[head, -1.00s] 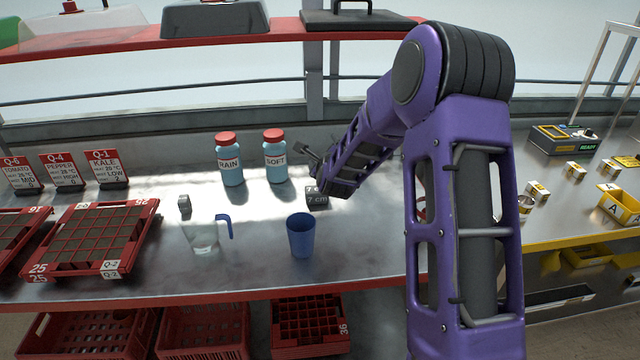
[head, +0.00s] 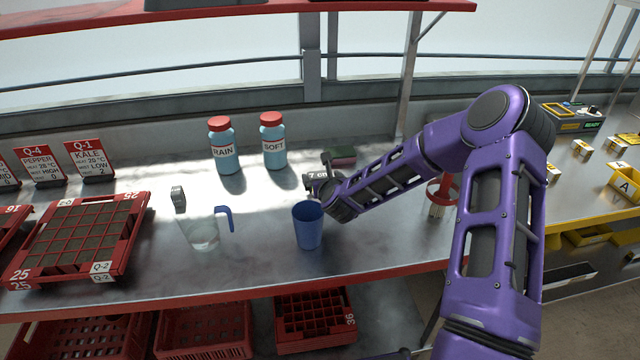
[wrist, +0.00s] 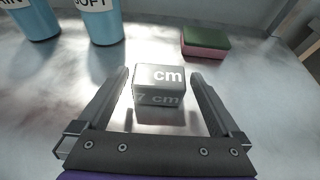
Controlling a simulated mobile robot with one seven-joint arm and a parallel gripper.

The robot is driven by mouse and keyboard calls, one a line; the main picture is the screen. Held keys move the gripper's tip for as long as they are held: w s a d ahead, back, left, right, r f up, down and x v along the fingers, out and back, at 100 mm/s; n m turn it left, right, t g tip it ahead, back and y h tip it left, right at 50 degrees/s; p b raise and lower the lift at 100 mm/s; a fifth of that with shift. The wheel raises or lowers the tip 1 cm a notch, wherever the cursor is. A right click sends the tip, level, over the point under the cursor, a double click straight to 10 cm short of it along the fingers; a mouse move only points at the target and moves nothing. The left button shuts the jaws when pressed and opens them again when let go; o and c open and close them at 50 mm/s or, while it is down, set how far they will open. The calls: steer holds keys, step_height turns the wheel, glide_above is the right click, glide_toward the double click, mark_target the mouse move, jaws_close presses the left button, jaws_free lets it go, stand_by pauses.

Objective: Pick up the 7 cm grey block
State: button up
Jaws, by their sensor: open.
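The grey block (wrist: 160,84), marked "7 cm", sits on the metal bench. In the wrist view my gripper (wrist: 163,78) is open, with one finger to the left of the block and one to the right. Gaps show between both fingers and the block, and the block's near face is toward my palm. In the head view the block (head: 315,178) shows partly behind the end of my arm and behind the blue cup. The fingers are mostly hidden there.
A blue cup (head: 308,228) stands close in front of the block. The RAIN bottle (head: 223,150) and SOFT bottle (head: 273,145) stand behind to the left. A green and pink sponge (wrist: 204,42) lies behind to the right. A clear jug (head: 203,234) stands farther left.

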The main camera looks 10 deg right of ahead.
mark_target(319, 171)
steer(key=shift+r+b+x, duration=0.1)
steer(key=shift+b+x, duration=0.05)
steer(key=shift+x, duration=1.6)
steer(key=shift+r+b+x, duration=0.15)
steer(key=shift+x, duration=1.65)
steer(key=shift+w, duration=0.1)
steer(key=c, duration=1.3)
steer(key=shift+r, duration=0.1)
